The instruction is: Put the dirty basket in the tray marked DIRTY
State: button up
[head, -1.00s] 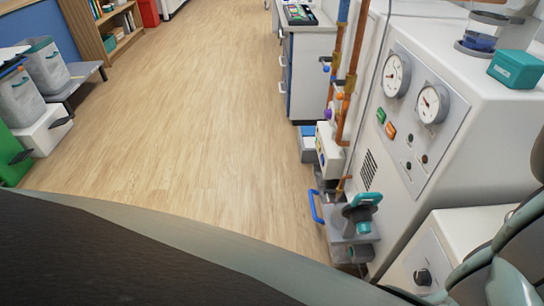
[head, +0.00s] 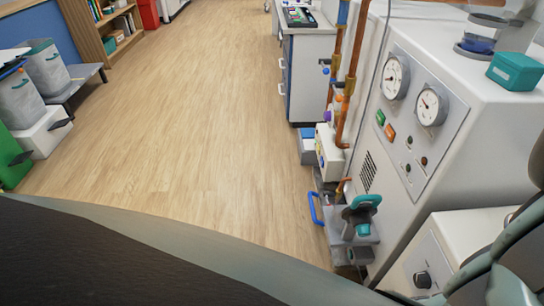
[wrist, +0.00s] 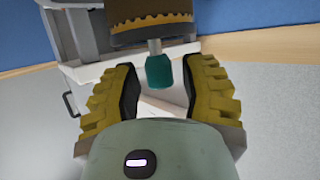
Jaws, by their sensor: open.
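My gripper (wrist: 160,88) shows in the wrist view with its two yellow, ridged fingers apart. A teal piece (wrist: 159,72) on a pale stem shows between the fingers, below a brown cylinder with a jagged gold band (wrist: 152,22). I cannot tell whether this is part of the dirty basket, or whether a finger touches it. In the head view my gripper does not show. I cannot pick out the dirty basket or a tray marked DIRTY there. No such marking is readable.
A white cabinet with gauges (head: 455,130) stands at right, with a teal box (head: 516,70) on top. A blue-handled grey unit (head: 340,225) stands low beside it. Grey bins (head: 46,70) are at left. The wooden floor (head: 190,110) between is clear.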

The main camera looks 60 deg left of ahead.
jog(key=p+v, duration=0.1)
jog(key=v, duration=1)
